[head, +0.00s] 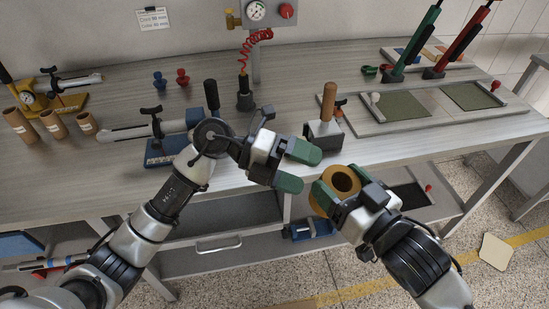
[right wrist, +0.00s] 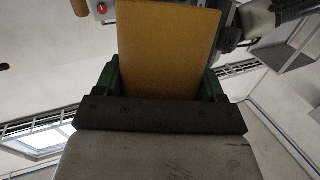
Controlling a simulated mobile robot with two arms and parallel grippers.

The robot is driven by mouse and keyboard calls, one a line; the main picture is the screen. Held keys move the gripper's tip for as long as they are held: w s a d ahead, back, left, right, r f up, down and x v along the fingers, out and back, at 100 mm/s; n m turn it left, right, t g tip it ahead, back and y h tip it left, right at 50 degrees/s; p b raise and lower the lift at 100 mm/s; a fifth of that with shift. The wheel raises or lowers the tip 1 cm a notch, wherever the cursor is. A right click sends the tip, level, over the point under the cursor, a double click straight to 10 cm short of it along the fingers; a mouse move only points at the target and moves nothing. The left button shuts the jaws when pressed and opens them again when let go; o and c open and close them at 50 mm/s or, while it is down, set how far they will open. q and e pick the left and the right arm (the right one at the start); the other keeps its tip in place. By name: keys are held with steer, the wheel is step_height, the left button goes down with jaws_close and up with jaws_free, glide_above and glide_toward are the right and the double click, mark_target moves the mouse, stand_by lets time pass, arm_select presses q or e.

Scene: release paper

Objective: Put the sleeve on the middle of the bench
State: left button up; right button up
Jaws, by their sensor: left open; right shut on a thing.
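The sleeve (head: 320,207) is a tan-yellow hollow tube with a dark opening facing the head camera. My right gripper (head: 341,187) is shut on it, with green fingers on either side. It is held in front of the bench's front edge, seemingly off the bench top. In the right wrist view the sleeve (right wrist: 168,48) stands as a yellow-brown body between the green fingers. My left gripper (head: 296,167) is open and empty at the bench's front edge, just left of the sleeve. The bench (head: 225,190) is a grey wood-grain top; its middle lies behind my left gripper.
A wooden-handled block (head: 325,135) stands near the front edge, close to my left gripper. A blue-based clamp (head: 165,150) is left of it. Several cardboard tubes (head: 52,124) stand at the far left. A framed tray (head: 405,108) lies right. Clear bench lies around a post (head: 245,95).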

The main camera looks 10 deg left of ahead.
mark_target(324, 179)
arm_select(q)
steer(key=shift+x, duration=2.3)
steer(key=c, duration=0.9)
arm_select(e)
steer(key=o, duration=1.1)
steer(key=shift+r, duration=0.1)
